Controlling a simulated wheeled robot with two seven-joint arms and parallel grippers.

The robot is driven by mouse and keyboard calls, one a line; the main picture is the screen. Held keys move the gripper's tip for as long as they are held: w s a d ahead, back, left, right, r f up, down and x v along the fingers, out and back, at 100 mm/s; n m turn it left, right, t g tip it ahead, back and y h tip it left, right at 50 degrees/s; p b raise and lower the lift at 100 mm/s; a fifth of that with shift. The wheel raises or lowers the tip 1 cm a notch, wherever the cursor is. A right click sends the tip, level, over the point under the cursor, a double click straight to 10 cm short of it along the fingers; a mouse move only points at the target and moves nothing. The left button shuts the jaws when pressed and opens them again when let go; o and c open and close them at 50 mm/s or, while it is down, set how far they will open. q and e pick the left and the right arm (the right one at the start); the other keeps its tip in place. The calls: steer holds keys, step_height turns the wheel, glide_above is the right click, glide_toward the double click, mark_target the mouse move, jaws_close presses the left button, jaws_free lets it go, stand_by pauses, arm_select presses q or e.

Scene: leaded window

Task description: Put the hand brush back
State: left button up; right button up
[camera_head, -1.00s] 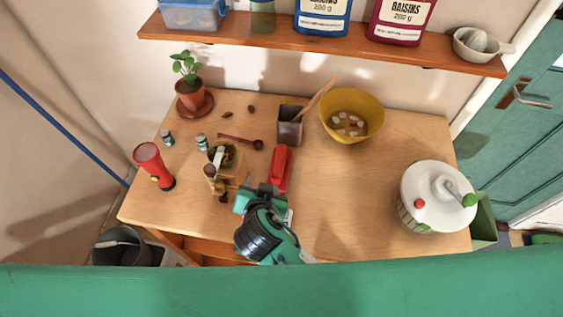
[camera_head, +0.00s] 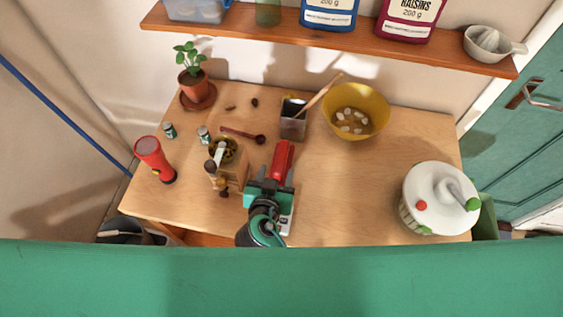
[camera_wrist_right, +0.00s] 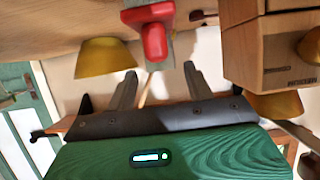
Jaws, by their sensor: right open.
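A red object (camera_head: 282,160) with a pale grey flat part lies on the table just ahead of my right gripper (camera_head: 277,177). I cannot tell for sure whether it is the hand brush, and no bristles show. In the right wrist view its rounded red end (camera_wrist_right: 154,42) is in line with the gap between the open fingers (camera_wrist_right: 161,70). It appears beyond the fingertips, with nothing held between them. The gripper and its arm hide the near part of the object in the head view. My left gripper is not in view.
A wooden mill (camera_head: 228,178) stands close left of the gripper; it looms at right in the wrist view (camera_wrist_right: 272,50). A metal pot (camera_head: 293,122) and yellow bowl (camera_head: 372,112) stand behind. A red torch (camera_head: 152,157) is left, a white-lidded pot (camera_head: 437,190) right. The table's middle right is clear.

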mark_target(281, 158)
steer(key=shift+r+p+x, duration=0.15)
steer(key=shift+x, duration=1.45)
steer(key=shift+r+p+x, duration=0.1)
steer(key=shift+p+x, duration=0.05)
steer(key=shift+x, duration=1.4)
steer(key=shift+d, duration=0.1)
jaws_close()
